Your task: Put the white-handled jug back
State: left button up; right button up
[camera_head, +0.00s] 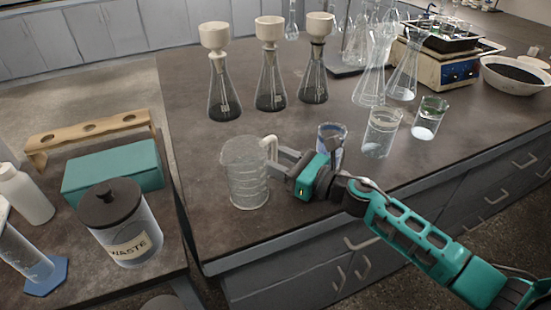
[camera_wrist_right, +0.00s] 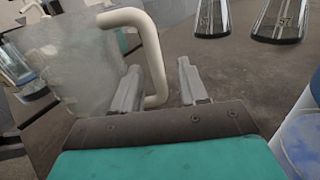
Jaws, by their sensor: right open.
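The clear jug (camera_head: 245,178) with the white handle (camera_head: 270,148) stands upright on the dark bench top near its front left corner. My right gripper (camera_head: 279,160) is at the handle side of the jug, low over the bench. In the right wrist view the jug (camera_wrist_right: 75,65) fills the left side. Its white handle (camera_wrist_right: 152,50) runs down between the two fingers of my open right gripper (camera_wrist_right: 160,82), closer to the left finger. I cannot tell whether a finger touches the handle. My left gripper is not in view.
A beaker with blue (camera_head: 333,131) stands close behind my right gripper. Two beakers (camera_head: 380,135) (camera_head: 429,119) stand to the right. Flasks with funnels (camera_head: 270,85) stand behind. A waste jar (camera_head: 122,225) and a teal box (camera_head: 113,172) are on the left bench. The bench left of the jug is clear.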

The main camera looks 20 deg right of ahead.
jog(key=shift+r, duration=0.25)
jog(key=v, duration=0.6)
jog(key=shift+s+d+f+b, duration=0.2)
jog(key=shift+s+f+b, duration=0.05)
jog(key=shift+b, duration=0.1)
jog(key=shift+v, duration=2.7)
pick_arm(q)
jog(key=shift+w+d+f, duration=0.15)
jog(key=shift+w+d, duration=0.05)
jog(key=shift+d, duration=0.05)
pick_arm(e)
jog(key=shift+r, duration=0.1)
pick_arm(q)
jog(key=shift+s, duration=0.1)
